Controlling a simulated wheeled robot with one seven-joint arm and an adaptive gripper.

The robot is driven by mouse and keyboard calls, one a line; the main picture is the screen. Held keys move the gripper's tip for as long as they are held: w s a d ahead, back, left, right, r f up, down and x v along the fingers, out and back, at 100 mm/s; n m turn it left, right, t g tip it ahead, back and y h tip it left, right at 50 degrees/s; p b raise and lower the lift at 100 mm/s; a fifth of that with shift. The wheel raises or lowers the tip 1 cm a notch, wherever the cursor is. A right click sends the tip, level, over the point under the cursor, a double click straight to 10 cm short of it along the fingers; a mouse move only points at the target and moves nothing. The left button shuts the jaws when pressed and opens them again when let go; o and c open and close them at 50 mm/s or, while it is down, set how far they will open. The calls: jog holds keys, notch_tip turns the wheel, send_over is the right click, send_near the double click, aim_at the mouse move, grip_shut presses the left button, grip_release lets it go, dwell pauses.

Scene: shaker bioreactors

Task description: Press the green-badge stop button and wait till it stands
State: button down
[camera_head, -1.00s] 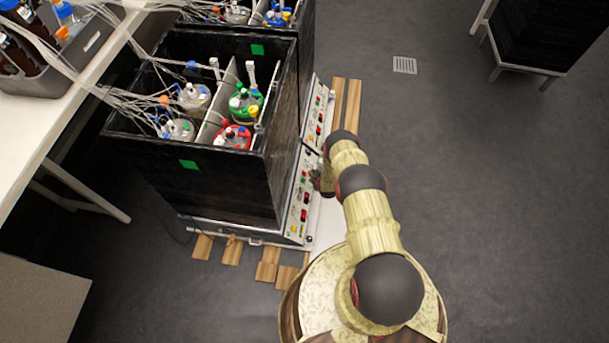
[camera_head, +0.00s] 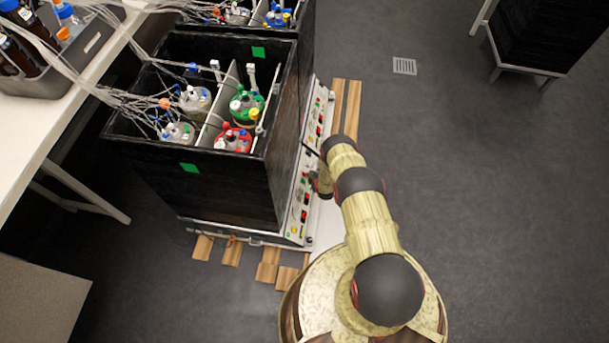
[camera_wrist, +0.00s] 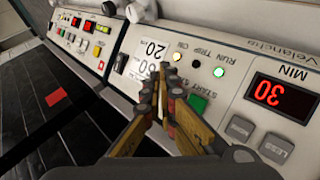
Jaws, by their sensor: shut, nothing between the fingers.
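The front shaker bioreactor is a black open box (camera_head: 235,195) with a green badge (camera_head: 189,168) on its near side and a control panel (camera_head: 298,205) along its right edge. My gripper (camera_wrist: 163,75) is shut and empty, its tips close over a panel in the wrist view. I cannot tell whether they touch it. A green button (camera_wrist: 198,103) shows just right of the fingers. A lit green lamp (camera_wrist: 218,72) and a lit white lamp (camera_wrist: 177,56) sit by RUN, TRIP, ON. A red display (camera_wrist: 280,96) reads 30. Any stop button by the fingers is hidden.
Several capped vessels (camera_head: 247,102) with tubing stand in the front box. A white bench (camera_head: 50,105) is left. Grey floor (camera_head: 480,200) is free right. A red badge (camera_wrist: 56,97) shows in the wrist view.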

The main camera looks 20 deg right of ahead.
dwell(0.7)
jog(key=shift+w+a+f, duration=0.15)
jog(key=shift+a+f, duration=0.1)
jog(key=shift+w+a+f, duration=0.15)
jog(key=shift+a+f, duration=0.1)
jog(key=shift+f, duration=0.05)
dwell(0.8)
jog(key=shift+d+r, duration=0.1)
jog(key=shift+r, duration=0.05)
dwell(0.3)
jog(key=shift+s+d+r+p, duration=0.3)
jog(key=shift+d+r+p, duration=0.05)
jog(key=shift+d+r, duration=0.1)
jog(key=s+d+r+p, duration=0.2)
jog(key=d+r, duration=0.1)
jog(key=shift+r, duration=0.2)
dwell(0.6)
